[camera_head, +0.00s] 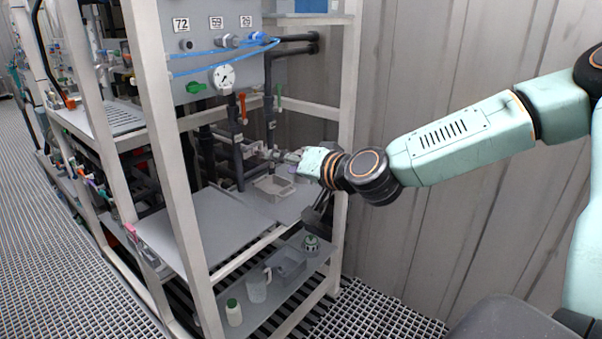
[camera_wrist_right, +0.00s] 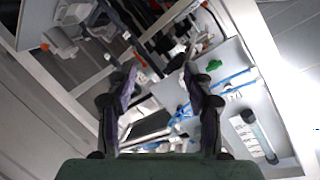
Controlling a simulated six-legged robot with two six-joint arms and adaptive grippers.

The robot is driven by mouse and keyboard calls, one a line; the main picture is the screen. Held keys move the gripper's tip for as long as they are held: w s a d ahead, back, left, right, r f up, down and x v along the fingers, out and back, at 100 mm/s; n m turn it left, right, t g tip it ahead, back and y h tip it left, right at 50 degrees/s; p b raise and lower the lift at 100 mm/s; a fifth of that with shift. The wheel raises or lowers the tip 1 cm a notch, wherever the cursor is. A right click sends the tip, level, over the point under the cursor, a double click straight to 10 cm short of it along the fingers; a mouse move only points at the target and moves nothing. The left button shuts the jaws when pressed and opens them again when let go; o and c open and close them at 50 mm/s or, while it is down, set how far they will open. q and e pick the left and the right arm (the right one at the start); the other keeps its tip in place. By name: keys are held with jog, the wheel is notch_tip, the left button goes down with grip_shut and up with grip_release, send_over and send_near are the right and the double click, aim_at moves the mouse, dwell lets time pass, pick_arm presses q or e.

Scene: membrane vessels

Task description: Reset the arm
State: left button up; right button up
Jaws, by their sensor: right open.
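My right arm (camera_head: 450,140) comes in from the right and reaches into the rack at mid height. My right gripper (camera_wrist_right: 158,78) shows its two dark fingers apart in the right wrist view, with nothing between them. In the head view its fingers are small and hard to make out beside the pipes, above a grey tray (camera_head: 273,187) on the shelf. My left gripper is in neither view.
The rack's white post (camera_head: 347,100) stands close to my right wrist. A gauge panel (camera_head: 205,50) with blue tubes is above left. A jug (camera_head: 258,285) and a white bottle with a green cap (camera_head: 233,313) stand on the lower shelf. Open room lies before the corrugated wall (camera_head: 440,240).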

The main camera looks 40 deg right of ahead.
jog(key=s+a+f+n+g+b, duration=0.1)
jog(key=s+a+f+g+b, duration=0.2)
jog(key=f, duration=0.7)
jog(key=s+a+f+g+b, duration=0.25)
jog(key=s+f, duration=0.25)
jog(key=f, duration=0.4)
jog(key=s+a+f+n+g+b, duration=0.1)
jog(key=s+a+f+g+b, duration=0.2)
jog(key=f, duration=0.7)
jog(key=s+a+f+n+g+b, duration=0.2)
jog(key=s+f+b, duration=0.3)
jog(key=s+f, duration=0.7)
jog(key=s+a+f+n+g+h+b, duration=0.1)
jog(key=s+f+g+b, duration=0.3)
jog(key=s+f, duration=0.9)
jog(key=shift+s+a+f+n+b, duration=0.35)
jog(key=shift+s+n+b, duration=0.25)
jog(key=shift+s+n, duration=0.2)
jog(key=shift+r+g, duration=0.1)
jog(key=shift+g, duration=0.15)
